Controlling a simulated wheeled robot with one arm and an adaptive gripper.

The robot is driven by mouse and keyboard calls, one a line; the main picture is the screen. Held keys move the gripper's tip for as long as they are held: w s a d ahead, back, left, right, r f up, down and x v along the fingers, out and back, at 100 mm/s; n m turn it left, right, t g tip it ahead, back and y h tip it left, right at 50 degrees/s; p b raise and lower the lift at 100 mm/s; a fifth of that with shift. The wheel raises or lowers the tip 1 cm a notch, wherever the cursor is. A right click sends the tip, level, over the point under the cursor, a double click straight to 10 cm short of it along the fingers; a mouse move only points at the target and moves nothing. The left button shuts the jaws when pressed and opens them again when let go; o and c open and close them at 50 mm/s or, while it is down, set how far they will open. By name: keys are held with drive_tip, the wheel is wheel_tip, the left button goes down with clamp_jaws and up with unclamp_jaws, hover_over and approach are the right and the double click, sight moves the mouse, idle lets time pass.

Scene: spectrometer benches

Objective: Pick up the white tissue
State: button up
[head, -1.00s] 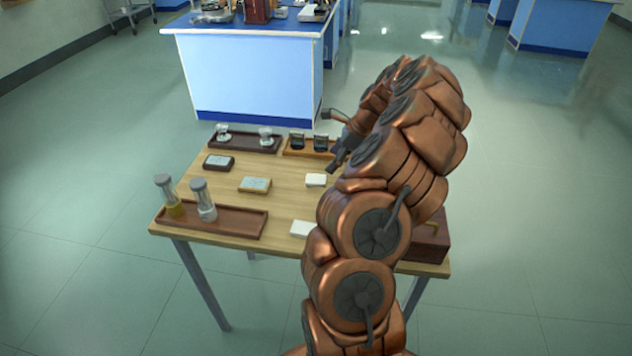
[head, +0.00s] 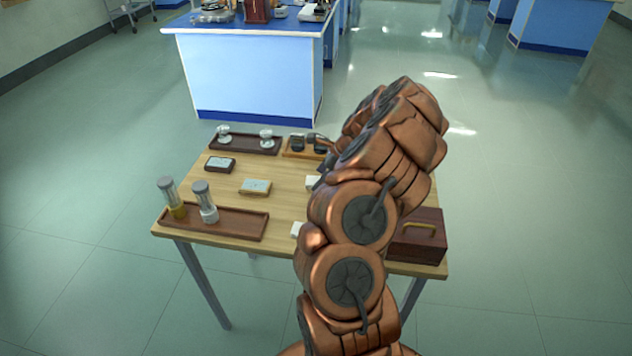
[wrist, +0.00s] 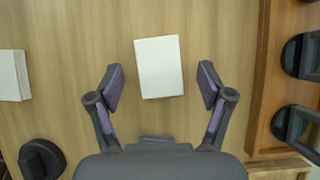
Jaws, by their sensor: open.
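A flat white tissue block (wrist: 158,66) lies on the wooden table, between and slightly ahead of my gripper's fingertips in the wrist view. It also shows in the head view (head: 312,184), partly covered by my arm. My gripper (wrist: 160,86) is open and empty, with one finger to each side of the block and gaps on both sides. In the head view my gripper is mostly hidden behind my arm. A second white block (wrist: 13,76) lies at the left edge of the wrist view and near the table's front in the head view (head: 297,230).
A wooden tray (wrist: 260,90) with black items borders the right of the wrist view. A dark rounded object (wrist: 42,158) is at lower left. A brown tray (head: 235,222) holds two shakers (head: 205,202). A box with a handle (head: 418,236) stands at the table's right.

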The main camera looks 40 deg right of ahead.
sight(311, 179)
drive_tip(key=c, duration=1)
drive_tip(key=shift+o, duration=0.2)
drive_tip(key=shift+r+b, duration=0.65)
drive_tip(key=shift+r, duration=1.1)
drive_tip(key=s+a+b, duration=0.1)
drive_tip(key=s+a, duration=0.2)
drive_tip(key=a, duration=0.1)
drive_tip(key=s+a+r+b, duration=0.1)
drive_tip(key=s+a, duration=0.1)
drive_tip(key=a, duration=0.3)
drive_tip(key=s+a+b, duration=0.1)
drive_tip(key=s+a, duration=0.2)
drive_tip(key=a, duration=0.1)
drive_tip(key=shift+s+a+r, duration=0.25)
drive_tip(key=shift+s+a, duration=0.05)
